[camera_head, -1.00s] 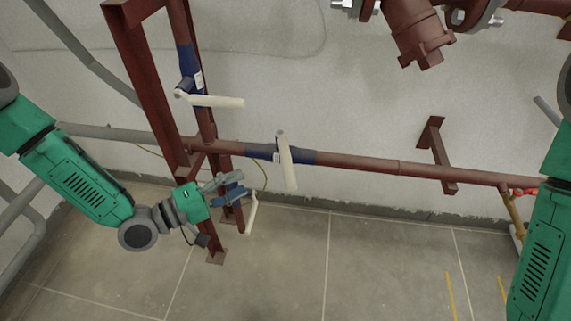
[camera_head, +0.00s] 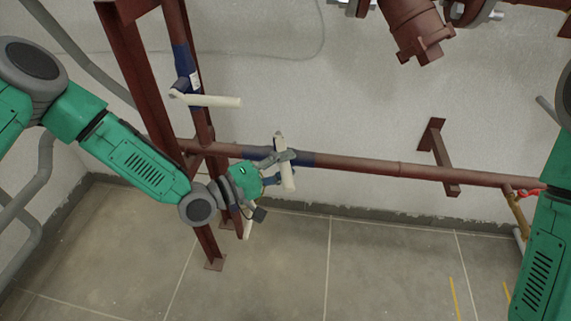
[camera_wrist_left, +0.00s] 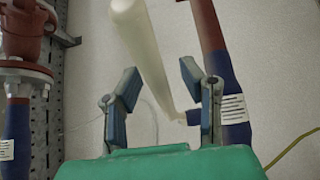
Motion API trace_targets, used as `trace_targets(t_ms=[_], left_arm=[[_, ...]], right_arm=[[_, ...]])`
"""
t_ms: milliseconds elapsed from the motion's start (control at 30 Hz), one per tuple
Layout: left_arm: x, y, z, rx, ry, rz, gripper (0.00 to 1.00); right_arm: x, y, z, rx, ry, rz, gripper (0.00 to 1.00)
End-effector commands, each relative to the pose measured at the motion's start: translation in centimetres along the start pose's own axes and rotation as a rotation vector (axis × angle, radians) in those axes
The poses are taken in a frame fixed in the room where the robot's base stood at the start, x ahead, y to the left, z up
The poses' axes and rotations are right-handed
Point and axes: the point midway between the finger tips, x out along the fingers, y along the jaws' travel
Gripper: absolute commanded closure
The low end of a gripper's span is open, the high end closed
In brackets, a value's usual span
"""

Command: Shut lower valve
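A cream lever handle (camera_head: 287,176) hangs from the blue valve section (camera_head: 305,159) on the horizontal red pipe. My left gripper (camera_head: 284,170) is at this handle, its fingers open. In the left wrist view, the handle (camera_wrist_left: 145,50) runs between the two parted fingers (camera_wrist_left: 157,85), with a labelled blue valve body (camera_wrist_left: 232,95) to the right. I cannot tell whether the fingers touch the handle. Another cream handle (camera_head: 210,100) points right from the blue section (camera_head: 184,60) of the upright pipe. My right gripper is out of view.
A red steel post (camera_head: 135,70) stands left of the upright pipe, close to my left arm. A wall bracket (camera_head: 440,155) supports the horizontal pipe to the right. Tiled floor (camera_head: 380,265) below is clear. My right arm shows at the right edge.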

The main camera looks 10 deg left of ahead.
Motion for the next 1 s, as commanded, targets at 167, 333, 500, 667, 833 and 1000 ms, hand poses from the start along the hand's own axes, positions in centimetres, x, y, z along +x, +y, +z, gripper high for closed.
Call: trace_targets(t_ms=[167, 333, 500, 667, 833, 1000], left_arm=[[-0.1, 0.0, 0.0, 0.0, 0.001, 0.0, 1.0], [-0.1, -0.1, -0.1, 0.0, 0.0, -0.002, 1.0], [-0.8, -0.3, -0.6, 0.005, -0.058, 0.002, 1.0], [-2.0, -0.4, -1.3, 0.008, -0.177, -0.001, 1.0], [-3.0, -0.3, -2.0, 0.005, -0.278, -0.004, 1.0], [-3.4, -0.3, -2.1, 0.001, -0.313, -0.007, 1.0]], right_arm=[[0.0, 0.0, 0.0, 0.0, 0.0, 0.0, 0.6], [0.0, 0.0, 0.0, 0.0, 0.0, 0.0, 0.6], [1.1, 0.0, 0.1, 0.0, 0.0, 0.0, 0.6], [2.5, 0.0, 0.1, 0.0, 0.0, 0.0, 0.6], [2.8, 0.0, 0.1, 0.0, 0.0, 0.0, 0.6], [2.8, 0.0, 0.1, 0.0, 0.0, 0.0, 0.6]])
